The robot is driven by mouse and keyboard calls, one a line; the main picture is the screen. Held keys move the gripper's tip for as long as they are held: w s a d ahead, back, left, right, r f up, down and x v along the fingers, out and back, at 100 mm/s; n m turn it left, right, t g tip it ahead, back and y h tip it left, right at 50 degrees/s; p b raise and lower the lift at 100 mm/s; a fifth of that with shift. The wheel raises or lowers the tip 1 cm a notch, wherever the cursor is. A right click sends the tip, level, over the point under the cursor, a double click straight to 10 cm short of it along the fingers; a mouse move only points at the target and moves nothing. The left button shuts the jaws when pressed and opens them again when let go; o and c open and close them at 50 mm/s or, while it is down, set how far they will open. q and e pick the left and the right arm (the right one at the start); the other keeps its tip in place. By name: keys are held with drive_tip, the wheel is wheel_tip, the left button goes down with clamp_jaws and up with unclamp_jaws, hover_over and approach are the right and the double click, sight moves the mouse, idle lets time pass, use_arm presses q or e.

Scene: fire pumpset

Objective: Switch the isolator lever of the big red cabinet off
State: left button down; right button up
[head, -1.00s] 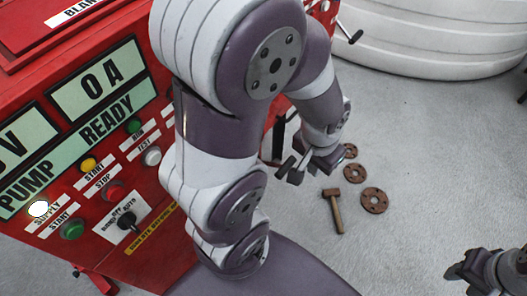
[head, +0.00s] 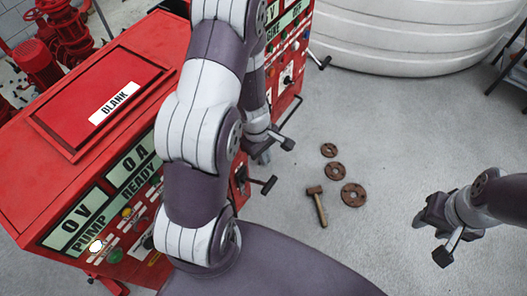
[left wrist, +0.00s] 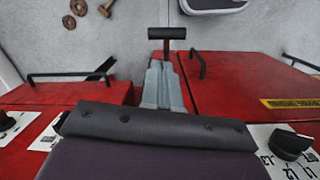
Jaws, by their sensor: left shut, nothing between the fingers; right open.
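The big red cabinet (head: 100,85) is at the left in the head view, its panel reading "PUMP READY". Its isolator lever (head: 262,184), a black T-handle on a red mount, sticks out from the side at the right. My left gripper (head: 264,157) is shut and empty, just above the lever in the picture and apart from it. In the left wrist view the shut fingers (left wrist: 162,82) point at a black T-handle (left wrist: 166,33), apparently this lever; the gap's depth is unclear. My right gripper (head: 428,215) is open and empty over the floor at the right.
A second red cabinet (head: 292,55) with its own T-handle (head: 321,62) stands behind my left arm. A hammer (head: 317,206) and several rusty discs (head: 354,195) lie on the floor. A white tank (head: 410,35) stands at the back.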

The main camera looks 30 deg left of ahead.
use_arm(q)
drive_tip(key=shift+s+a+f+n, duration=0.1)
drive_tip(key=shift+s+a+n, duration=0.15)
drive_tip(key=shift+n, duration=0.35)
drive_tip(key=shift+s+a+f+n, duration=0.1)
drive_tip(key=shift+a+n, duration=0.2)
drive_tip(key=shift+n, duration=0.3)
use_arm(e)
drive_tip(key=shift+s+d+r, duration=0.1)
drive_tip(key=shift+s+r, duration=0.05)
drive_tip(key=shift+r, duration=0.45)
drive_tip(key=shift+s+r, duration=0.15)
drive_tip(key=shift+r, duration=0.4)
use_arm(q)
drive_tip(key=b, duration=0.4)
hover_over(259, 183)
drive_tip(key=d, duration=0.1)
drive_tip(key=f, duration=0.8)
drive_tip(key=shift+w+f, duration=0.3)
drive_tip(key=shift+d+f, duration=0.15)
drive_tip(key=shift+f, duration=0.45)
use_arm(e)
drive_tip(key=shift+w+f, duration=0.1)
drive_tip(key=shift+f, duration=2.2)
use_arm(q)
drive_tip(key=shift+f, duration=0.1)
use_arm(e)
drive_tip(key=shift+f, duration=0.1)
